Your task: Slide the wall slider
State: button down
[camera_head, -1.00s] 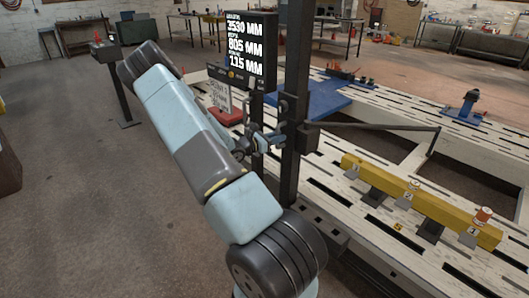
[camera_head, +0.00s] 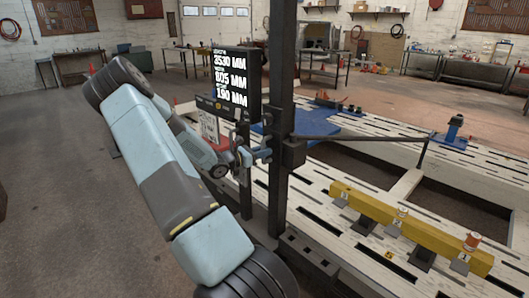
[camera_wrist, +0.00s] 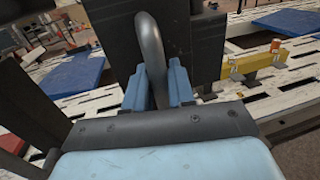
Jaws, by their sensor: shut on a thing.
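A dark upright post (camera_head: 281,80) stands at the left edge of the bench. A dark slider block (camera_head: 293,153) sits on it partway up, with a long thin arm reaching right over the bench. In the wrist view, a curved grey handle (camera_wrist: 152,45) stands out from the dark block (camera_wrist: 195,45). My gripper (camera_wrist: 158,90) has its blue fingers on both sides of the handle and is shut on it.
A display (camera_head: 233,85) left of the post reads about 3530, 805 and 190 mm. The white slotted bench (camera_head: 330,225) carries a yellow beam (camera_head: 410,230) on stands and a blue pad (camera_head: 265,130). Open floor lies left.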

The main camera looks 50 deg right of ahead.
jog(key=c, duration=1.1)
grip_release()
jog(key=v, duration=1.4)
jog(key=shift+d, duration=0.1)
jog(key=s+a+r+m+t+y, duration=0.4)
jog(key=a+r, duration=0.4)
jog(key=a, duration=0.5)
jog(key=s+a+r+m+t+y, duration=0.4)
jog(key=s+a+r+y, duration=0.3)
jog(key=a, duration=0.6)
jog(key=s+a+r+m+t+y, duration=0.3)
jog(key=s+a+r+m+y, duration=0.3)
jog(key=a, duration=0.7)
notch_tip(320, 180, up, 3)
jog(key=shift+s+a+r+t, duration=0.1)
jog(key=shift+s+a+t, duration=0.25)
jog(key=shift+s, duration=0.8)
